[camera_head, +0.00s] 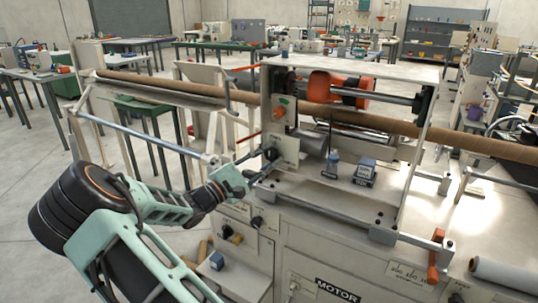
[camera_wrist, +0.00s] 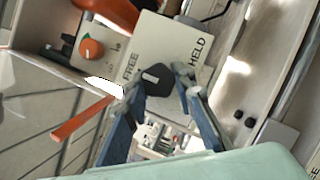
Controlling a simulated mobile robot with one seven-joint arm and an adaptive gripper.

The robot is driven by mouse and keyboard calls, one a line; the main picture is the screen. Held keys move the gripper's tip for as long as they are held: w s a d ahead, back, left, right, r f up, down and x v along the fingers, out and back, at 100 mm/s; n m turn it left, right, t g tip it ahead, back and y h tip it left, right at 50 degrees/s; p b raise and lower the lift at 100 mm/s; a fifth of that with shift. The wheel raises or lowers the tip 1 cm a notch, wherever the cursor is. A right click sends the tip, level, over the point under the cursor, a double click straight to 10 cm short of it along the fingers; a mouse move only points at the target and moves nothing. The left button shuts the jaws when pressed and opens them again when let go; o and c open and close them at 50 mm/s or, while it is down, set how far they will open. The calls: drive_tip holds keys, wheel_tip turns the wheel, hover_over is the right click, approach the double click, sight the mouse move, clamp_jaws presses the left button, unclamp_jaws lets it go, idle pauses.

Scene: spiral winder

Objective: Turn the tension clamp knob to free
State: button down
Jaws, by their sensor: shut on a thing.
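The tension clamp knob (camera_wrist: 157,83) is dark with a pale pointer mark, on a cream plate (camera_wrist: 165,40) printed FREE on the left and HELD on the right in the wrist view. The mark's exact direction is hard to tell. My gripper (camera_wrist: 157,90) has its two fingers around the knob, one on each side, shut on it. In the head view my gripper (camera_head: 258,160) reaches the front of the upright cream plate (camera_head: 287,150) on the winder; the knob is largely hidden there by the fingers.
An orange lever (camera_wrist: 82,120) sticks out left of my fingers. A long brown tube (camera_head: 180,87) crosses the machine. A blue-topped block (camera_head: 366,168) stands on the bed.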

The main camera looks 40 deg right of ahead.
idle(0.3)
drive_tip(key=c, duration=1.6)
unclamp_jaws()
drive_tip(key=v, duration=1.2)
